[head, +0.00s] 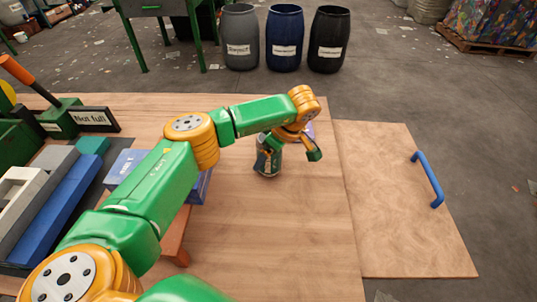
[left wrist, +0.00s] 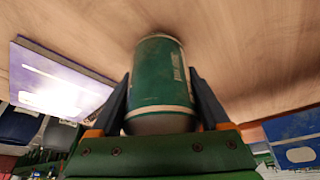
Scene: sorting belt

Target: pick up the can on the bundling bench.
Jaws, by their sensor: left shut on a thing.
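The can (head: 267,161) is green with pale bands and stands on the wooden bench (head: 290,240). My left gripper (head: 268,156) comes at it from above and the right, with its fingers around the can. In the left wrist view the can (left wrist: 158,85) sits between the two dark fingers of my left gripper (left wrist: 162,103), which is shut on it. The can's base looks to be at or very near the wood; I cannot tell whether it touches. Part of the can is hidden by the fingers in the head view. My right gripper is not in view.
A blue box (head: 125,165) lies left of the can, partly behind my arm. A "Not full" sign (head: 92,119) and grey and blue bins (head: 50,210) stand at the left. A wooden panel with a blue handle (head: 428,180) adjoins the right. The bench front is clear.

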